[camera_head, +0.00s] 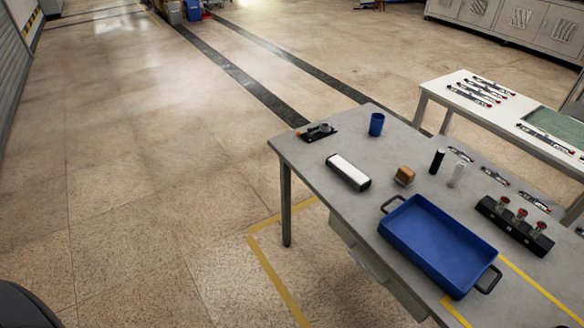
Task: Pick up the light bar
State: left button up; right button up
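A white bar with black ends (348,171) lies on the grey table (312,158), near its left edge; it looks like the light bar. It lies flat and at a slant, apart from the things around it. Nothing covers it. Neither of my grippers shows in the head view.
The table also holds a blue tray with black handles (398,252), a brown block (404,176), a blue cup (376,124), a black cylinder (437,161), a pale cylinder (457,174) and a black block with red knobs (514,227). Open floor (150,170) lies left.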

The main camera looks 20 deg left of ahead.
aim_at(349, 173)
jog(key=u, duration=0.15)
jog(key=j+z, duration=0.1)
jog(key=z, duration=0.4)
jog(key=j+z, duration=0.45)
jog(key=j, duration=0.4)
jog(key=j+z, duration=0.45)
jog(key=j, duration=0.4)
